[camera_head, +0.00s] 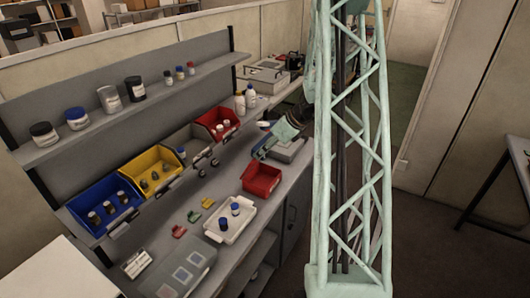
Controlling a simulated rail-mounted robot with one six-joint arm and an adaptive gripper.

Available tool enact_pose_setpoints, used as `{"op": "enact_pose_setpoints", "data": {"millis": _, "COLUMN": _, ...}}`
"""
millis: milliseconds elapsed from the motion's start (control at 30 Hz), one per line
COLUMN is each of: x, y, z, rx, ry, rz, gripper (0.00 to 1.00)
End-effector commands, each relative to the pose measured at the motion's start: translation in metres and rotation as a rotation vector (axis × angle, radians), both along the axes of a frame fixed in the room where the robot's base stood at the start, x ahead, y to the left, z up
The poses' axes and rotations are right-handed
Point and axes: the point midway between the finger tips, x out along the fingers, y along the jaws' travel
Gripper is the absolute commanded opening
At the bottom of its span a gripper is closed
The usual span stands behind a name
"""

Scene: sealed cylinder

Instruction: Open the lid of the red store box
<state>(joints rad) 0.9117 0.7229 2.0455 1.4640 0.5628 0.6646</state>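A red store box (217,121) stands at the right end of the row of coloured boxes on the raised ledge. A few small light containers show inside it. Its lid cannot be made out clearly. A small handle-like part (215,161) shows below the row, near the grey box. My gripper (259,153) is at the end of my pale green arm, to the right of and below the red store box and apart from it. It is above the bench. Its fingers are too small and dark to tell whether they are open or shut.
A blue box (104,222), a yellow box (148,158) and a grey box (186,150) line the ledge. On the bench are an open red bin (262,181), a white tray (230,233) with blue-capped jars, and coloured clips (194,216).

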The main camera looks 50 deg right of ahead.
Motion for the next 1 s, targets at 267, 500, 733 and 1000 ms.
{"op": "enact_pose_setpoints", "data": {"millis": 267, "x": 0.037, "y": 0.007, "z": 0.015, "rx": -0.003, "ry": -0.006, "rz": 0.003, "gripper": 0.15}}
{"op": "enact_pose_setpoints", "data": {"millis": 500, "x": 0.071, "y": 0.014, "z": 0.018, "rx": -0.001, "ry": -0.005, "rz": 0.002, "gripper": 0.15}}
{"op": "enact_pose_setpoints", "data": {"millis": 733, "x": 0.094, "y": 0.019, "z": 0.017, "rx": -0.001, "ry": -0.004, "rz": 0.001, "gripper": 0.15}}
{"op": "enact_pose_setpoints", "data": {"millis": 1000, "x": 0.106, "y": 0.021, "z": 0.017, "rx": -0.001, "ry": -0.006, "rz": 0.000, "gripper": 0.15}}
